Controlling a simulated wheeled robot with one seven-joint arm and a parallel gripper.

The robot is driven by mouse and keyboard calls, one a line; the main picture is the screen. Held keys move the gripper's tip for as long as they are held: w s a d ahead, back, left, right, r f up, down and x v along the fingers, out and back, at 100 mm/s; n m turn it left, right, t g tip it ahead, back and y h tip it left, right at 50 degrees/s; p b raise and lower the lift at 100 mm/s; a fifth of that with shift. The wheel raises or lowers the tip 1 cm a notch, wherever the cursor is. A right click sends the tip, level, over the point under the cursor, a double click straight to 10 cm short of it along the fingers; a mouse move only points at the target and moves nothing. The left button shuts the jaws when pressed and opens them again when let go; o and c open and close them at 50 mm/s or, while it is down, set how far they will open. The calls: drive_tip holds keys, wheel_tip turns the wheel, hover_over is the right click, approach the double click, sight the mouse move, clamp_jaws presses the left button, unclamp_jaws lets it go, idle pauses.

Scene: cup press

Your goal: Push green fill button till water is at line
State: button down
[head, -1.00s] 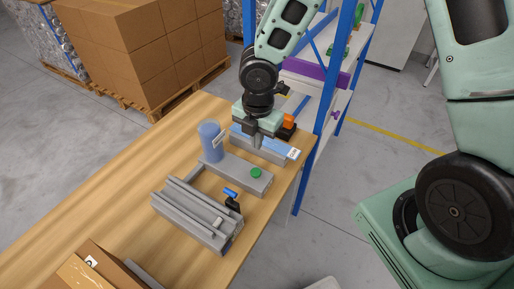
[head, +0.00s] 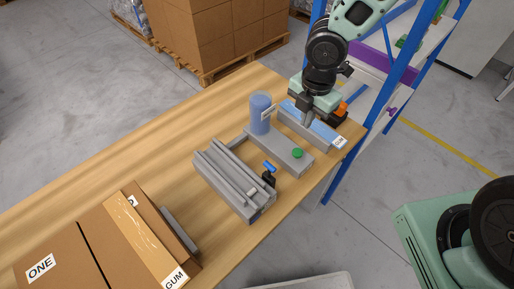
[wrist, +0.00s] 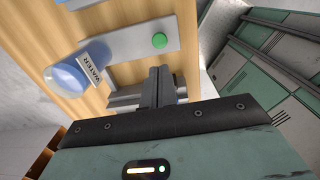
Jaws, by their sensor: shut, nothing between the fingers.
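The green fill button (head: 297,153) sits on top of a grey base block (head: 277,150) on the table. It also shows in the wrist view (wrist: 159,40), ahead of my fingertips. A see-through blue cylinder (head: 260,116) stands upright at the far left end of the base. Its white tag reads WATER in the wrist view (wrist: 95,72). I cannot make out the exact water level against the line. My gripper (head: 306,122) is shut and empty, pointing down behind the button, over the blue-topped box. It is apart from the button. Its closed fingers (wrist: 158,80) show in the wrist view.
A blue-topped box (head: 325,133) with a white label lies behind the base. A grey ridged fixture (head: 233,180) with a blue-handled lever (head: 269,170) is in front. Cardboard boxes (head: 95,245) sit near left. A blue-posted shelf (head: 385,90) stands right of the table. The table's left part is clear.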

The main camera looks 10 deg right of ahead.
sight(297, 152)
drive_tip(key=shift+w+a+r+g+b, duration=0.2)
drive_tip(key=shift+w+a+r, duration=0.1)
drive_tip(key=shift+r, duration=0.15)
drive_tip(key=shift+w+a+r+g+b, duration=0.15)
drive_tip(key=shift+w+r+b, duration=0.1)
drive_tip(key=shift+r, duration=0.15)
drive_tip(key=f, duration=1.4)
drive_tip(key=shift+s+d, duration=0.1)
drive_tip(key=shift+d, duration=0.1)
drive_tip(key=shift+f+b, duration=0.75)
drive_tip(key=shift+f, duration=0.2)
drive_tip(key=shift+s+f, duration=0.1)
drive_tip(key=shift+s, duration=0.1)
idle(0.5)
